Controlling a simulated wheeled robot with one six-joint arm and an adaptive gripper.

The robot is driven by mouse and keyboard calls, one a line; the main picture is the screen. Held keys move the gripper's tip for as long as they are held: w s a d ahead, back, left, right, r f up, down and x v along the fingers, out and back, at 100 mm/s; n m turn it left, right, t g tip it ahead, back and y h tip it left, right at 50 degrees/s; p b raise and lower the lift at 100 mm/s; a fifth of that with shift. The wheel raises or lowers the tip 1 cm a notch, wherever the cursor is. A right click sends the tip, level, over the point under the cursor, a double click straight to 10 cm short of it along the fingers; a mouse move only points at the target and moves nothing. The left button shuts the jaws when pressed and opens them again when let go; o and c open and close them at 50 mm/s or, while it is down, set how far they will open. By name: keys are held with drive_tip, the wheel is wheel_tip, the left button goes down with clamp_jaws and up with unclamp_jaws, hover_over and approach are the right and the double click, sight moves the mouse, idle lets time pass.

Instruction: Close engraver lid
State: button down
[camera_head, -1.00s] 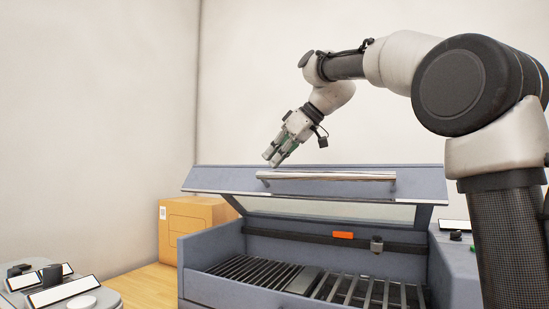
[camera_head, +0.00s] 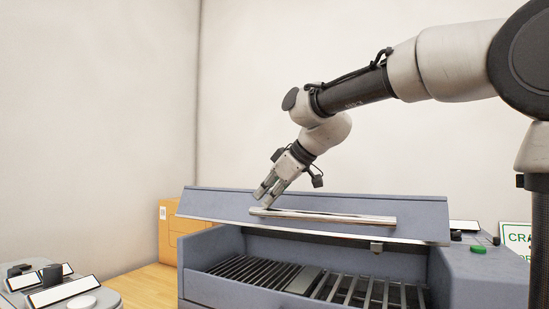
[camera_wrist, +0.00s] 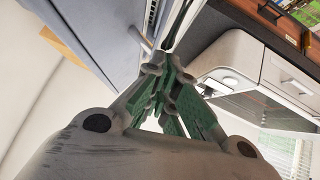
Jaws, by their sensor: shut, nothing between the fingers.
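The engraver lid (camera_head: 215,203) is a blue-grey panel, partly open and tilted above the engraver body (camera_head: 215,246). A long metal handle bar (camera_head: 340,218) runs along its front. My gripper (camera_head: 263,203) is at the left end of the handle, its fingertips at or very near the lid surface; exact contact is hard to tell. The fingers are shut and empty. In the wrist view my gripper (camera_wrist: 172,75) shows its green fingers together, with the handle (camera_wrist: 143,45) close by. Slatted bed bars (camera_head: 250,270) show through the opening below the lid.
A cardboard box (camera_head: 180,230) stands behind the engraver at left. A grey device with white panels (camera_head: 62,292) is at the lower left. A green button (camera_head: 478,249) sits on the engraver's right side, with a sign (camera_head: 516,238) beyond it.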

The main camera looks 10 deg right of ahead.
wheel_tip(320, 180, down, 20)
drive_tip(key=s+a+t, duration=0.1)
drive_tip(key=s, duration=0.1)
drive_tip(key=shift+a+n+h, duration=0.3)
drive_tip(key=shift+s+r, duration=0.1)
drive_tip(key=shift+r, duration=0.05)
